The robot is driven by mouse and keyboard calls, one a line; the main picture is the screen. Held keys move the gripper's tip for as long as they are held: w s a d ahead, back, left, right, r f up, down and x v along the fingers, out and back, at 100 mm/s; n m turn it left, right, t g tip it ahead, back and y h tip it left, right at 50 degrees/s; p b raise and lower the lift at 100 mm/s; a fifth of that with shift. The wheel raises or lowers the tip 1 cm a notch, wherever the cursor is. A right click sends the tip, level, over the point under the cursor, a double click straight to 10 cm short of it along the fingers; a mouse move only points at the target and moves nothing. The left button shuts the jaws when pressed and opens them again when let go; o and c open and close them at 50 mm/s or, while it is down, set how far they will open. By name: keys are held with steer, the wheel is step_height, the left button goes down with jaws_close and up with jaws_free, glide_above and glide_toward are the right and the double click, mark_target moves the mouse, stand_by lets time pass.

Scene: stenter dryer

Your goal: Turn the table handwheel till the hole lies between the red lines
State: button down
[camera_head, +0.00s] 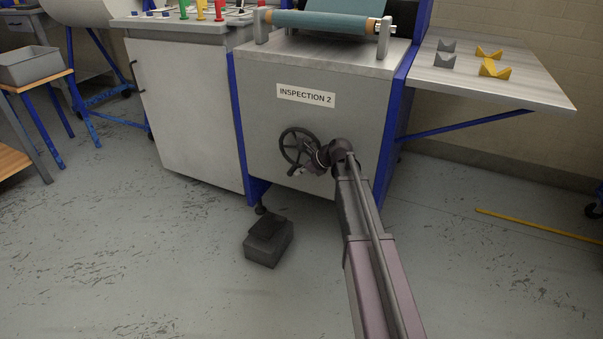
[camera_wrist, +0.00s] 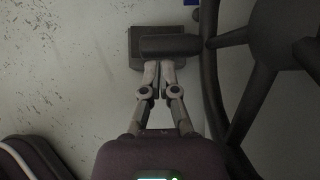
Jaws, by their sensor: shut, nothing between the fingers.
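The dark spoked table handwheel (camera_head: 284,145) is on the front of the grey cabinet under the "INSPECTION 2" label. My arm's end covers its right side in the head view. In the wrist view, the rim and hub of the handwheel (camera_wrist: 212,90) fill the right side. Its dark crank handle (camera_wrist: 170,45) sticks out leftward from the rim. My gripper (camera_wrist: 158,66) is shut and empty, with its fingertips at the lower edge of the handle; I cannot tell whether they touch it. No hole or red lines can be made out.
A dark foot pedal (camera_head: 268,243) lies on the floor in front of the cabinet. A side table (camera_head: 520,85) with grey and yellow V-blocks is at the right. A teal roll (camera_head: 318,20) lies on top. A yellow rod (camera_head: 540,227) lies on the floor at right.

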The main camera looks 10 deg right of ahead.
steer(key=shift+w+a+f, duration=0.15)
steer(key=shift+w+a, duration=0.5)
steer(key=shift+a, duration=0.25)
steer(key=s+d+r+p, duration=0.3)
steer(key=s+d, duration=0.4)
steer(key=d, duration=0.3)
steer(key=shift+s+d+r, duration=0.15)
steer(key=shift+s+r, duration=0.05)
steer(key=shift+s, duration=0.1)
stand_by(0.4)
